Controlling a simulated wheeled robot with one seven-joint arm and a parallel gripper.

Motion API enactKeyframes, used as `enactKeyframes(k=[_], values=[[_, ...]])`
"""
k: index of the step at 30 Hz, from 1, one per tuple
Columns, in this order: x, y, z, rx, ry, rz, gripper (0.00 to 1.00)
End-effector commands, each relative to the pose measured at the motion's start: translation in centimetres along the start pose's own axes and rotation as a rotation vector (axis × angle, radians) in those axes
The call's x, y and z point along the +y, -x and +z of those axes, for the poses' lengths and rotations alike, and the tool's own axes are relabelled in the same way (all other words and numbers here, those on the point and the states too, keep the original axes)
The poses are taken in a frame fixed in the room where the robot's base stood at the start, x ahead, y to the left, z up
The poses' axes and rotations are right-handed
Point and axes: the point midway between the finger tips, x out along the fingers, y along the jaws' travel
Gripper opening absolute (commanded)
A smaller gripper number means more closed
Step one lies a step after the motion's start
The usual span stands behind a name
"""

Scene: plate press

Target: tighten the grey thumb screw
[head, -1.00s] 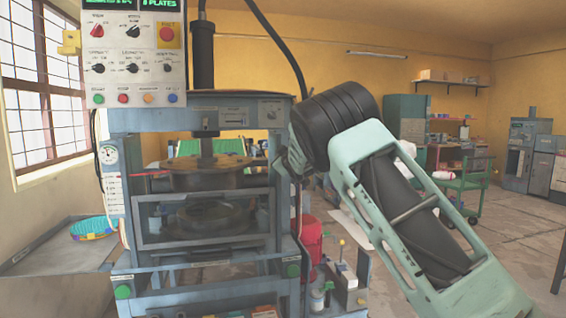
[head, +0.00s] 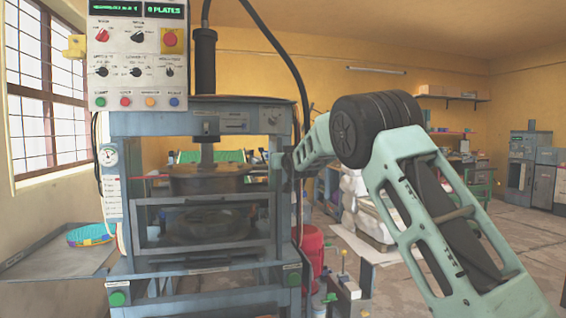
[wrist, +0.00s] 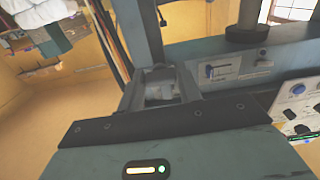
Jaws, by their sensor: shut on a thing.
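My gripper (wrist: 160,88) shows in the wrist view, its two fingers closed around a small light-grey piece that looks like the grey thumb screw (wrist: 159,93). The screw's shape is mostly hidden between the fingers. In the head view my gripper (head: 281,163) is at the right-hand post of the blue-grey plate press (head: 205,126), and the screw cannot be made out there. The press frame rises just beyond the fingers in the wrist view.
A control panel (head: 138,60) hangs at the press's upper left. A black cable (head: 278,45) runs down by the right post. A red cylinder (head: 312,250) stands below my gripper.

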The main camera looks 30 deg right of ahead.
Motion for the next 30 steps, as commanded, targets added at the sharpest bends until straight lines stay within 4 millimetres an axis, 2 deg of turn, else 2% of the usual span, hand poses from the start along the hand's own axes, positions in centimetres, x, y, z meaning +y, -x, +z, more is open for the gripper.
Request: enactKeyframes(k=[1, 18, 19, 21, 30], values=[[0.09, -0.01, 0.48, -0.008, -0.011, 0.002, 0.12], [0.02, -0.02, 0.50, -0.010, -0.040, 0.001, 0.12], [0.02, -0.01, 0.51, -0.010, -0.040, 0.002, 0.43], [0.02, -0.01, 0.46, -0.009, -0.040, 0.001, 0.56], [-0.02, 0.12, 0.21, -0.004, -0.039, 0.001, 0.56]])
